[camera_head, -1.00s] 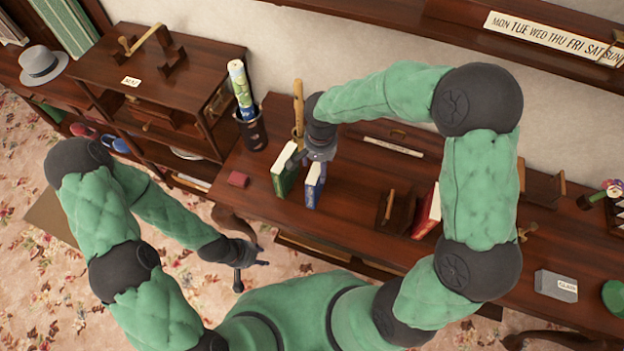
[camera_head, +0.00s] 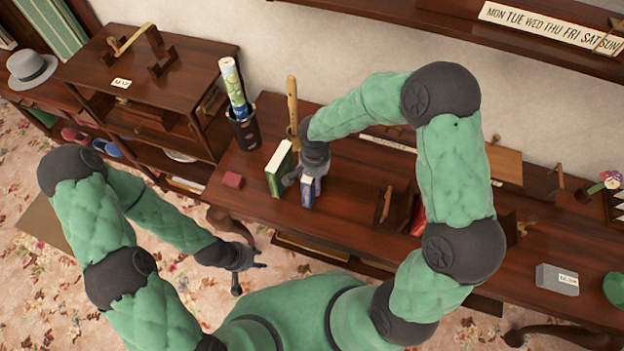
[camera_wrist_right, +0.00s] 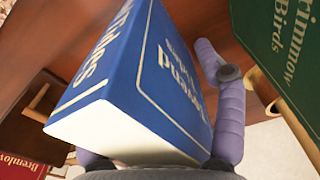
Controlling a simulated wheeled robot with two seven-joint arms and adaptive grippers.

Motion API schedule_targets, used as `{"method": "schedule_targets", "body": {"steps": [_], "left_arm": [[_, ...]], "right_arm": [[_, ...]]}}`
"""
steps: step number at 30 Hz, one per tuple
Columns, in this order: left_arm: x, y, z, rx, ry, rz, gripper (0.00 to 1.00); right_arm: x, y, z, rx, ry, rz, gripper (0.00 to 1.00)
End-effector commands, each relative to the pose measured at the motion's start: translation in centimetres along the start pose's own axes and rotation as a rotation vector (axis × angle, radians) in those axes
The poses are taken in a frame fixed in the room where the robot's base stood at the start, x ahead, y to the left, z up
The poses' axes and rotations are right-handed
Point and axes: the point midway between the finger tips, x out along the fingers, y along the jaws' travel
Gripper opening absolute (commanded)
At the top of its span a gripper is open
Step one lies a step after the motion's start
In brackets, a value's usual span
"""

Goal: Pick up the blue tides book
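The blue book (camera_head: 307,196) stands upright on the dark wooden desk, partly hidden by my right gripper (camera_head: 309,178). In the right wrist view the blue book (camera_wrist_right: 150,75) fills the middle, with "Tides" lettering on its spine. One purple finger (camera_wrist_right: 228,110) is on its right side, with a gap between fingertip and cover. The other finger (camera_wrist_right: 97,162) is mostly hidden behind the book at lower left. The gripper appears open around the book. My left gripper (camera_head: 250,276) is open and empty, low in front of the desk.
A green book (camera_head: 277,172) stands close to the left of the blue one. A red book (camera_head: 418,217) is to the right, partly behind my arm.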

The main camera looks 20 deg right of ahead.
Motion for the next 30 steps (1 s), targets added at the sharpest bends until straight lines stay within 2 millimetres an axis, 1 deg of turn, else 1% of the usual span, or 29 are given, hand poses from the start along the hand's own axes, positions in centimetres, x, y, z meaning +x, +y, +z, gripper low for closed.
{"method": "schedule_targets", "body": {"steps": [1,2,3,5,6,7,16,20,23,26,30], "left_arm": [[0.0,0.0,0.0,0.000,0.000,0.000,0.40],[0.0,0.0,0.0,0.000,0.000,0.000,0.40],[0.0,0.0,0.0,0.000,0.000,0.000,0.40],[0.0,0.0,0.0,0.000,0.000,0.000,0.40],[0.0,0.0,0.0,0.000,0.000,0.000,0.40],[0.0,0.0,0.0,0.000,0.000,0.000,0.40],[0.0,0.0,0.0,0.000,0.000,0.000,0.40],[-0.2,0.1,0.0,0.000,0.000,0.000,0.40],[-0.4,0.1,0.0,0.000,0.000,0.000,0.40],[-0.8,0.3,0.0,0.000,0.000,0.000,0.40],[-1.2,0.4,0.0,0.000,0.000,0.000,0.40]], "right_arm": [[0.0,0.0,0.0,0.000,0.000,0.000,0.54],[0.0,0.0,0.0,0.000,0.000,0.000,0.46],[0.0,0.0,0.0,0.000,0.000,0.000,0.35],[0.0,0.0,0.0,0.000,0.000,0.000,0.18],[0.0,0.0,0.0,0.000,0.000,0.000,0.06],[0.0,0.0,0.0,-0.001,0.000,0.000,0.00],[-0.2,0.0,-0.1,0.000,0.001,-0.001,0.00],[-0.8,-0.1,-0.1,-0.001,0.003,-0.002,0.00],[-1.7,-0.1,-0.1,-0.001,0.003,-0.003,0.00],[-3.2,-0.1,-0.1,0.000,0.005,-0.004,0.00],[-5.3,0.9,1.1,0.000,0.004,-0.003,0.00]]}}
